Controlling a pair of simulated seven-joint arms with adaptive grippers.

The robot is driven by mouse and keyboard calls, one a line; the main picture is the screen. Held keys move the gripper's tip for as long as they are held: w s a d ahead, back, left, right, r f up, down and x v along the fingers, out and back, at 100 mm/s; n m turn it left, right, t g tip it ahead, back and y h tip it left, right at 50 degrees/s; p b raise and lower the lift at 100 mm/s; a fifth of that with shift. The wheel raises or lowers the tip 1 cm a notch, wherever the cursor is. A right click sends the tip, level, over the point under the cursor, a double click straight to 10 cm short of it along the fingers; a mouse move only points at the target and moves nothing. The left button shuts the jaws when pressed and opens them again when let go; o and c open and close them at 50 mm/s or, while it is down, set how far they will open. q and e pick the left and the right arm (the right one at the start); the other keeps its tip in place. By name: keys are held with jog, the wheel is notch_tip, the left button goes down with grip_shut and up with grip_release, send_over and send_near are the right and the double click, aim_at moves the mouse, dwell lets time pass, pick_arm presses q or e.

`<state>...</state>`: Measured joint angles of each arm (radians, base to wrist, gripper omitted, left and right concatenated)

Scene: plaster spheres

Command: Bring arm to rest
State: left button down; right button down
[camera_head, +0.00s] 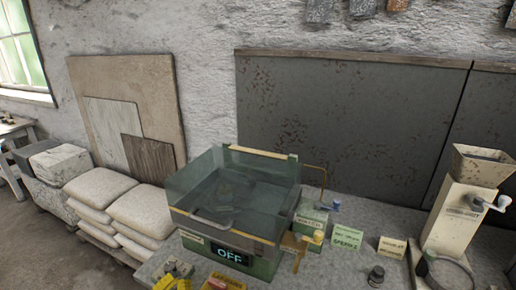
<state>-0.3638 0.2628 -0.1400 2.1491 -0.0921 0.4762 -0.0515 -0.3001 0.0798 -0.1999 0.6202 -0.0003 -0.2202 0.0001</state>
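I make out neither of my grippers nor my arms in the head view. No plaster spheres can be made out either. A clear-walled tank (185,190) with a green base stands at the middle of the bench. The base's dark display (230,256) reads OFF. A grey curved handle-like part lies at the tank's front edge.
A hopper machine (453,222) with a crank stands at the right. Small signs (347,237) and a dark small jar (376,276) stand between it and the tank. Small yellow items (176,270) lie at the front. Stacked sacks (143,212) stand at the left.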

pick_arm(q)
notch_tip(320, 180, down, 13)
jog(key=a+m+g+y, duration=0.1)
jog(key=a+g+y, duration=0.1)
jog(key=g+y, duration=0.55)
jog(key=s+a+f+g+y, duration=0.3)
jog(key=s+a+f+g, duration=0.15)
jog(key=s, duration=0.25)
jog(key=s+a+f+g+y, duration=0.3)
jog(key=s+a+f+g, duration=0.15)
jog(key=s, duration=0.25)
jog(key=s+d+f+g+h, duration=0.1)
jog(key=d+f, duration=0.1)
jog(key=f, duration=0.9)
jog(key=s+d+f+g+h, duration=0.1)
jog(key=s+d+f, duration=0.1)
jog(key=f, duration=0.8)
jog(key=s+d+f+h, duration=0.1)
jog(key=d+f+h, duration=0.1)
jog(key=f, duration=0.9)
jog(key=s+f+n+g+h, duration=0.1)
jog(key=s+f+n+g, duration=0.1)
jog(key=s+f, duration=1.7)
jog(key=shift+s+a+f+n+g, duration=0.15)
jog(key=shift+s+a+n+g, duration=0.15)
jog(key=shift+s+g, duration=0.55)
